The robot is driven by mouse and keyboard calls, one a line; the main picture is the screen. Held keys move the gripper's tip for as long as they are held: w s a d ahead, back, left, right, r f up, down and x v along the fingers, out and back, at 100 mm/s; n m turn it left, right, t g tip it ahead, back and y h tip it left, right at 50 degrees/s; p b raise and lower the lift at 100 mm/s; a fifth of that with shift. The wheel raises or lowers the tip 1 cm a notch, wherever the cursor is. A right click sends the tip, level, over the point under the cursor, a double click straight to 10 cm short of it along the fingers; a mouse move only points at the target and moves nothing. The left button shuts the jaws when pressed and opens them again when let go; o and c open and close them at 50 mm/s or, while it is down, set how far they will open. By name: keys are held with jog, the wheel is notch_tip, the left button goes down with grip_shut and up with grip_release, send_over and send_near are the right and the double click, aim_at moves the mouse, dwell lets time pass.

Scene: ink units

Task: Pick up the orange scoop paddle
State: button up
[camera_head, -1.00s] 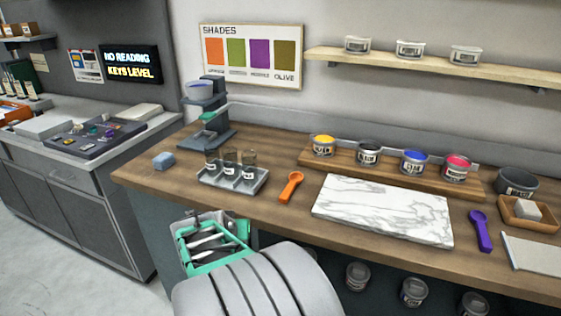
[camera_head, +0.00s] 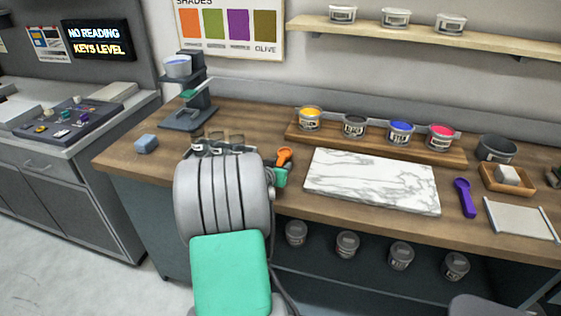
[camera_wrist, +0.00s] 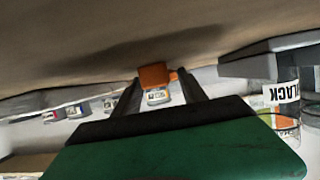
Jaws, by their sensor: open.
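The orange scoop paddle (camera_head: 284,156) lies on the wooden counter, left of the marble slab. Its bowl shows in the head view; its lower part is hidden behind my arm and gripper (camera_head: 279,177). In the wrist view, which looks upside down, an orange part of the scoop (camera_wrist: 153,75) shows between the two dark fingertips of my gripper (camera_wrist: 160,84). The fingers are open, low over the counter, with gaps that are hard to judge. I cannot tell whether either finger touches the scoop.
A tray of glasses (camera_head: 240,148) stands just left of the scoop, partly behind my arm. The marble slab (camera_head: 372,181) lies right, paint tins (camera_head: 354,126) behind. A purple scoop (camera_head: 465,198) lies farther right.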

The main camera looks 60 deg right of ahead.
grip_shut()
dwell(0.4)
